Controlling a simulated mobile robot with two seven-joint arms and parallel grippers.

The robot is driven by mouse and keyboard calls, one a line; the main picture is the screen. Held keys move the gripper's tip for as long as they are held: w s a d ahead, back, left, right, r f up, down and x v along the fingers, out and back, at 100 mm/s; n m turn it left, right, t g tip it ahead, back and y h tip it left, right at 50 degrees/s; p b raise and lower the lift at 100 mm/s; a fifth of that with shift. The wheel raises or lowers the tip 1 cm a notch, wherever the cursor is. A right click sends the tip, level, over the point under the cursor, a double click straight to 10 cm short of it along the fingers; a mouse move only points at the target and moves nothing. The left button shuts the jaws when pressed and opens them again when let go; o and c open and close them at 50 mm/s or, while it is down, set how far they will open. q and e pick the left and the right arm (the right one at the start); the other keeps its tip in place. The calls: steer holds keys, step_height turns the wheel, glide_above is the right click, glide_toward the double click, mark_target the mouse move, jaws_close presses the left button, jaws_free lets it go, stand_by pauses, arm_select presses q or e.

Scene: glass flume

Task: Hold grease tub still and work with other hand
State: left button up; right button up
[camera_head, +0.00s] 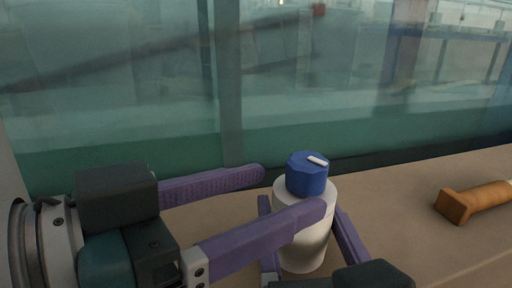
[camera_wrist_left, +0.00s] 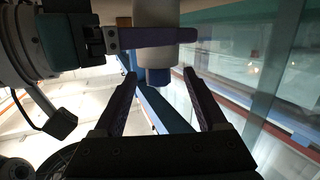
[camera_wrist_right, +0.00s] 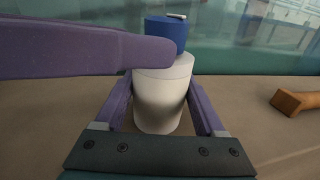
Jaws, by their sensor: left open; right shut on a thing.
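The grease tub (camera_head: 308,257) is a white cylinder with a blue faceted lid (camera_head: 307,180) that has a small white bar on top. It stands upright on the tan surface. My right gripper (camera_wrist_right: 160,82) is shut on the tub's white body, one finger on each side. My left gripper (camera_head: 294,190) is open at lid height, with one finger behind the lid and the other crossing in front of the tub. In the left wrist view the lid (camera_wrist_left: 158,77) shows between its spread fingers. I cannot tell if they touch it.
A tool with an orange-brown handle (camera_head: 474,201) lies at the right, its far end cut off by the frame. The glass flume wall (camera_head: 350,110) rises just behind the tub. The surface between tub and tool is clear.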

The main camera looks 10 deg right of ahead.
arm_select(q)
steer(key=shift+d+r+m+g+h, duration=0.1)
steer(key=shift+d+m+g+h, duration=0.05)
steer(key=shift+m+g+h, duration=0.35)
steer(key=shift+r+m+h, duration=0.25)
steer(key=shift+m+h, duration=0.05)
steer(key=shift+h, duration=0.2)
steer(key=shift+w+d, duration=0.15)
steer(key=x, duration=0.7)
steer(key=shift+r, duration=0.1)
steer(key=shift+c, duration=0.2)
jaws_close()
